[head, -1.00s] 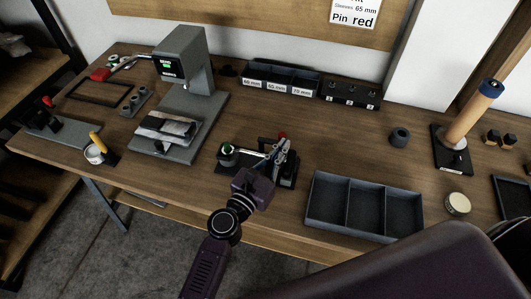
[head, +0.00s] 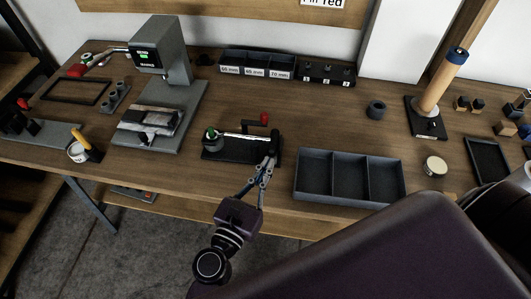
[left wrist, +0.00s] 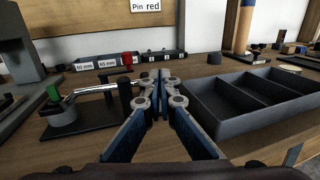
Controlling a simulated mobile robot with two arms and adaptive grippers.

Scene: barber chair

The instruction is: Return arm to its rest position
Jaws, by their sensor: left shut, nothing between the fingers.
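My left gripper (head: 267,161) is at the front edge of the workbench, at the right end of a small black fixture (head: 228,153) in the head view. Its fingers are shut with nothing between them. The left wrist view also shows the closed fingers (left wrist: 160,82), pointing across the bench with the fixture to their left. The fixture bears a bright metal rod, a green-topped post on the left and a red knob at the back right. My right gripper is not in view.
A three-compartment tray (head: 349,184) lies right of the gripper. Left stands a grey press (head: 175,60) with a lit screen. Behind are labelled bins (head: 257,68). A wooden post (head: 440,85) and a round tin (head: 435,166) are at the right. A dark padded surface (head: 400,255) fills the lower right.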

